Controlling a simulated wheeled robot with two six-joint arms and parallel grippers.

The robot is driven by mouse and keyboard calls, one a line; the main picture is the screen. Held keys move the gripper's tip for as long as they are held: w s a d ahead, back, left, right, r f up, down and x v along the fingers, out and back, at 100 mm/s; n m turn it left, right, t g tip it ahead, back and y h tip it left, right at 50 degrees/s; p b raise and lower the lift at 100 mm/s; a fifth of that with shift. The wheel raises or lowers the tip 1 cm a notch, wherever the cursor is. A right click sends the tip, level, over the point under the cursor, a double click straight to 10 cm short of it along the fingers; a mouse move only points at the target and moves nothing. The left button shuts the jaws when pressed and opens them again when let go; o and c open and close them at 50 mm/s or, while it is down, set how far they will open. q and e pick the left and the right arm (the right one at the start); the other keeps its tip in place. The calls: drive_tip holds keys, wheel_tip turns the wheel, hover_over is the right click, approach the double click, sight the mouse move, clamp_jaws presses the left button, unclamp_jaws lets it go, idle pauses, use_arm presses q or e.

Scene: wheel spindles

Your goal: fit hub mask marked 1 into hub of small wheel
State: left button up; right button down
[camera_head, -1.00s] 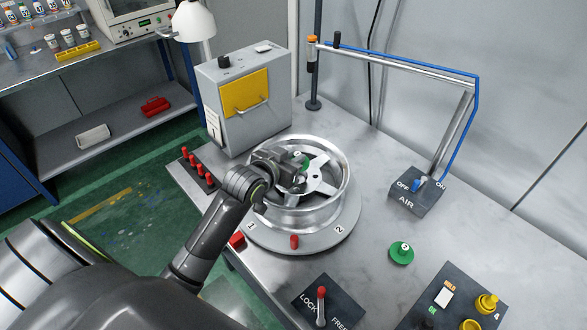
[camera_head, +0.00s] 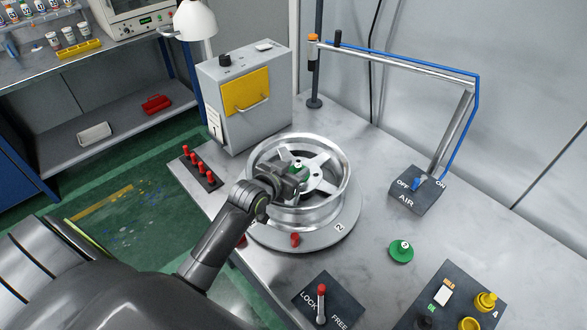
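The silver spoked wheel (camera_head: 341,166) lies flat on a round turntable (camera_head: 342,239), its dark hub (camera_head: 316,173) partly showing. My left gripper (camera_head: 298,174) is over the left part of the wheel, inside the rim outline. It appears shut on a green hub mask (camera_head: 298,165) with a white mark on top. The gripper hides much of this mask, and its mark is too small to read. The mask shows left of the hub centre, apart from it. Another green hub mask (camera_head: 401,250) lies on the table at the right, with a white mark. My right gripper is not in view.
A grey box with a yellow flap (camera_head: 246,94) stands behind the wheel. Red pegs in a rack (camera_head: 202,170) are at the left. The AIR switch box (camera_head: 414,195), LOCK/FREE lever (camera_head: 321,295) and yellow knobs (camera_head: 485,303) are right and front. The table right of the wheel is mostly clear.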

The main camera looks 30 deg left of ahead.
use_arm(q)
drive_tip(key=shift+r, duration=0.15)
drive_tip(key=b+v, duration=0.1)
drive_tip(key=v, duration=0.9)
drive_tip(key=shift+s+r, duration=0.1)
drive_tip(key=shift+s, duration=0.05)
drive_tip(key=shift+b+v, duration=0.3)
drive_tip(key=shift+v, duration=0.5)
drive_tip(key=shift+s, duration=0.1)
